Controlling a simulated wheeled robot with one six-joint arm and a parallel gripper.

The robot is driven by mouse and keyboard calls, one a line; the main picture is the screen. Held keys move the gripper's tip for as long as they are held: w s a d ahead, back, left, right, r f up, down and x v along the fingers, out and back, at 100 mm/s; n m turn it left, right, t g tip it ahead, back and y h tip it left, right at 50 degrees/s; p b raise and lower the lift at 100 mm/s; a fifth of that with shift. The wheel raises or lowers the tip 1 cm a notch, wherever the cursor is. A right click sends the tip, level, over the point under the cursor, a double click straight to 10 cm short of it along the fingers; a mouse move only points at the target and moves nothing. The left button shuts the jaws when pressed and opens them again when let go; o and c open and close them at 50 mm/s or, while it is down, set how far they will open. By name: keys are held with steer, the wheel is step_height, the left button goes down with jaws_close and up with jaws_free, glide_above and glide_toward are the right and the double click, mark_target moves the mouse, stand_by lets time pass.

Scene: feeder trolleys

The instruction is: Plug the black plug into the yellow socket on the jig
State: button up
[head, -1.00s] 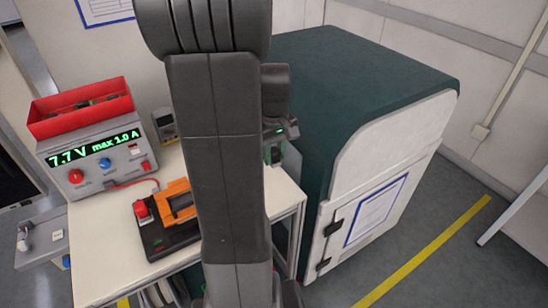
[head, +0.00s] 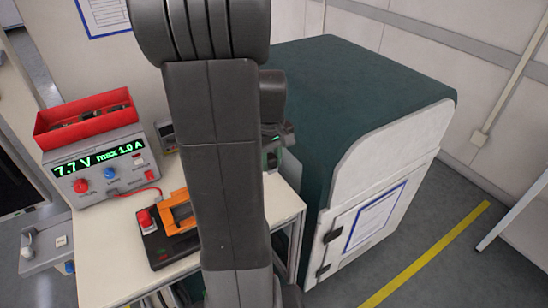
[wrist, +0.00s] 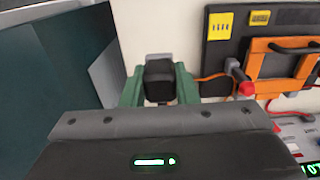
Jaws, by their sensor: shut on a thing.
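My gripper (wrist: 158,88) has green fingers shut on the black plug (wrist: 159,72) in the wrist view. The plug is left of the jig (wrist: 240,56) and apart from it. The jig is a black plate with two yellow blocks at its far end: one with several dark slots (wrist: 219,26), one with a dark marking (wrist: 260,17). Which block is the socket, I cannot tell for sure. An orange frame (wrist: 262,80) and a red-tipped lever sit on the jig. In the head view my arm hides part of the jig (head: 160,252) and most of my gripper (head: 271,157).
A power supply (head: 102,172) reading 7.7 V, max 1.0 A stands behind the jig, with a red bin (head: 85,118) on it. A thin cable runs by the jig. A large dark-green and white cabinet (head: 350,85) stands close to the right of the table (head: 110,255).

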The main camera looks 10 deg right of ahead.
steer(key=s+a, duration=0.4)
steer(key=a, duration=0.5)
steer(key=shift+s+a, duration=0.2)
steer(key=shift+s, duration=0.2)
stand_by(0.4)
steer(key=shift+f+b, duration=0.7)
steer(key=shift+f, duration=0.8)
steer(key=shift+f, duration=0.15)
steer(key=shift+f+b, duration=2.4)
steer(key=shift+f, duration=0.5)
steer(key=shift+f+b, duration=0.35)
steer(key=shift+f, duration=0.25)
steer(key=o, duration=1.1)
steer(key=shift+c, duration=0.2)
